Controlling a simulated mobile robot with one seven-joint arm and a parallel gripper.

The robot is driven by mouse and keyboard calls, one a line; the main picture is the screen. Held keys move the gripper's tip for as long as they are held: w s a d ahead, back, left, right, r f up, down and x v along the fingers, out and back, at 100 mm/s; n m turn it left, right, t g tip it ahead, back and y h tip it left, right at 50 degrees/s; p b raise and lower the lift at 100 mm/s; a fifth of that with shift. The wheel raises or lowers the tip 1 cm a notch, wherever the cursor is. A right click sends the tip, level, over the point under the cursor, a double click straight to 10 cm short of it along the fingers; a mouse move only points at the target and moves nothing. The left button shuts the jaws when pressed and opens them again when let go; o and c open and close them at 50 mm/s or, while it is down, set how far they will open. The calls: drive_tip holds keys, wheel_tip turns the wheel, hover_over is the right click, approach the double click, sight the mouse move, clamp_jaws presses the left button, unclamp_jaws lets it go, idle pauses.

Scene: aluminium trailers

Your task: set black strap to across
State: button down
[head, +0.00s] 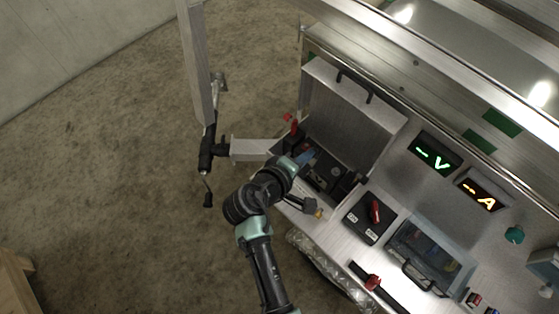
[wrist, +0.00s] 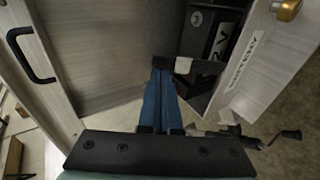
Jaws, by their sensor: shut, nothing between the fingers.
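The open silver box (head: 348,112) holds a black battery (head: 325,172), its lid standing up. In the wrist view the battery (wrist: 222,38) shows pale lettering. A black strap (wrist: 203,67) with a pale end piece shows beside it; I cannot tell exactly how the strap lies. My gripper (wrist: 163,73) has blue fingers, shut and empty, with their tips close to the pale end piece. I cannot tell whether they touch it. In the head view my gripper (head: 304,158) reaches into the box from the left, and my arm hides part of its near side.
Right of the box are a black switch with a red knob (head: 375,212), a clear-covered case (head: 430,255) and a black bar with a red part (head: 374,282). A trailer jack (head: 207,150) stands left, with open floor around it.

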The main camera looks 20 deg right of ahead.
sight(318, 151)
drive_tip(key=d+y+p, duration=0.1)
drive_tip(key=w+d+g+y+p, duration=0.1)
drive_tip(key=d+p, duration=0.1)
drive_tip(key=d+y+p, duration=0.1)
drive_tip(key=y+p, duration=0.1)
drive_tip(key=shift+w+d+f+g, duration=0.35)
drive_tip(key=shift+g, duration=0.05)
drive_tip(key=d+f+y+b, duration=0.1)
drive_tip(key=y, duration=0.1)
drive_tip(key=w+d+f+g+y+b, duration=0.1)
drive_tip(key=d+f+y, duration=0.1)
drive_tip(key=shift+d+f+b, duration=0.1)
drive_tip(key=shift+f+b, duration=0.2)
drive_tip(key=shift+w+d+f+b, duration=0.35)
drive_tip(key=shift+d+f+b, duration=0.45)
drive_tip(key=shift+b, duration=0.4)
drive_tip(key=shift+s+a+f, duration=0.1)
drive_tip(key=shift+s+f, duration=0.1)
drive_tip(key=shift+f, duration=0.05)
drive_tip(key=shift+g, duration=0.3)
drive_tip(key=v, duration=1.3)
drive_tip(key=shift+r+p, duration=0.25)
drive_tip(key=shift+p, duration=0.1)
drive_tip(key=shift+a, duration=0.1)
